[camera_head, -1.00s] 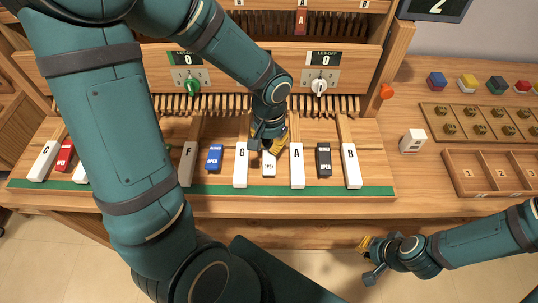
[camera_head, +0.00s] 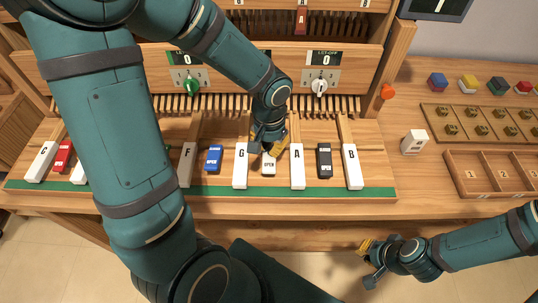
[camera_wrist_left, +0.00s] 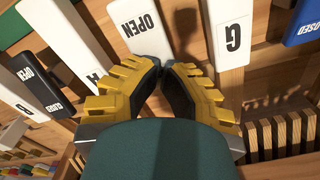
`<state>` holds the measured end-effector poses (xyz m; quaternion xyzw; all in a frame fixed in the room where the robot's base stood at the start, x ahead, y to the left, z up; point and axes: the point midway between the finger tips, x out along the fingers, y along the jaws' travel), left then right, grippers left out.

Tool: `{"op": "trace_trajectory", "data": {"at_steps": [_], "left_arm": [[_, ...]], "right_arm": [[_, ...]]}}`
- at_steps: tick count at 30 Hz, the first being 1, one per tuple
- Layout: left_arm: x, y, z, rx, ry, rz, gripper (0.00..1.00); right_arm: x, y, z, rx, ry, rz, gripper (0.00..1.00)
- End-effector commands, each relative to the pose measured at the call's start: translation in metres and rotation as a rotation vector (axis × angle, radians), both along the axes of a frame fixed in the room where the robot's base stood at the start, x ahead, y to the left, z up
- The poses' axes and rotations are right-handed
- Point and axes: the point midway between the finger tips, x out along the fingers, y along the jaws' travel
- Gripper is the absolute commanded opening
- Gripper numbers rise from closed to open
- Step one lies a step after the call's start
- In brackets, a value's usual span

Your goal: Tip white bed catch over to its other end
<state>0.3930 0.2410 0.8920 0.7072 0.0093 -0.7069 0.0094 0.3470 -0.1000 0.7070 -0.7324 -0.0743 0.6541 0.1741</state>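The white bed catch (camera_head: 268,168) sits between the white keys G (camera_head: 240,168) and A (camera_head: 297,168), with its OPEN end toward the front. Its far end is hidden under my left gripper (camera_head: 268,149). In the left wrist view the white catch (camera_wrist_left: 138,27) shows its OPEN lettering just beyond the fingertips. My left gripper (camera_wrist_left: 166,64) has its yellow-padded fingers together at the tips with nothing seen between them. The tips are at the catch; contact is unclear. My right gripper (camera_head: 368,262) hangs in front of the table's edge, away from the catch.
A blue catch (camera_head: 214,159) lies left of G and a black catch (camera_head: 324,160) right of A. Tuning pegs and knobs stand behind. A white block (camera_head: 414,142), trays (camera_head: 490,173) and coloured blocks are on the right.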

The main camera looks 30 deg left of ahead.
Motion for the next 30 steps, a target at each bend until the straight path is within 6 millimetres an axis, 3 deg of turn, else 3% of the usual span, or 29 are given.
{"op": "trace_trajectory", "data": {"at_steps": [30], "left_arm": [[0.0,0.0,0.07,0.0,0.0,0.0,0.0]], "right_arm": [[0.0,0.0,0.055,0.0,0.0,0.0,0.0]]}}
